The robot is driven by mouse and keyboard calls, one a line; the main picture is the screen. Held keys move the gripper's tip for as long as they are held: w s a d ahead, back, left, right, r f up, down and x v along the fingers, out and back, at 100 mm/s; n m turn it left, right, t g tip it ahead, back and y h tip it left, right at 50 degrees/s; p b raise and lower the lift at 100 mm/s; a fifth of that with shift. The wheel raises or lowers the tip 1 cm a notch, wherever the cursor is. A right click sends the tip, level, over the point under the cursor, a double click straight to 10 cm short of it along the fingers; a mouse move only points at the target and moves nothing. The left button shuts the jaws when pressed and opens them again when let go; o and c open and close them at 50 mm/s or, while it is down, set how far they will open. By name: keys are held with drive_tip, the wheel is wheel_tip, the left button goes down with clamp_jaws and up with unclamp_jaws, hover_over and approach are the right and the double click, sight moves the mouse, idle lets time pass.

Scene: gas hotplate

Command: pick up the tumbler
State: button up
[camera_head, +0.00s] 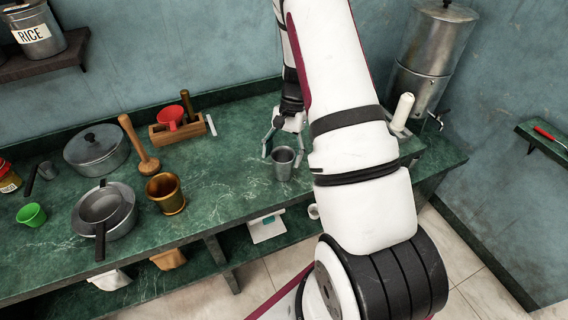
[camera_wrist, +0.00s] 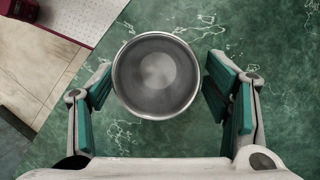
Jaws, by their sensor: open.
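The tumbler (camera_head: 283,163) is a small grey metal cup standing upright on the green marble counter, near its front edge. In the wrist view the tumbler (camera_wrist: 157,76) is seen from above, with its round mouth facing me and its inside empty. My gripper (camera_head: 283,155) is open and points down at it in the head view. In the wrist view my gripper (camera_wrist: 157,90) has one finger on the left and one on the right of the tumbler. A gap shows on the right; the left finger looks very close to the rim, and I cannot tell whether they touch.
A wooden box (camera_head: 178,130) with a red funnel stands left of my gripper. A brass mortar (camera_head: 166,193), wooden pestle (camera_head: 139,145), lidded pot (camera_head: 97,149) and grey pan (camera_head: 104,211) are farther left. A metal water dispenser (camera_head: 431,60) is at the right. Counter around the tumbler is clear.

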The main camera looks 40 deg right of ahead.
sight(279, 180)
drive_tip(key=shift+d+p+x, duration=0.1)
drive_tip(key=shift+p+x, duration=0.3)
drive_tip(key=shift+x, duration=0.95)
drive_tip(key=shift+d+p+x, duration=0.15)
drive_tip(key=shift+p+x, duration=0.2)
drive_tip(key=shift+x, duration=1.05)
drive_tip(key=shift+s, duration=0.1)
drive_tip(key=c, duration=1.1)
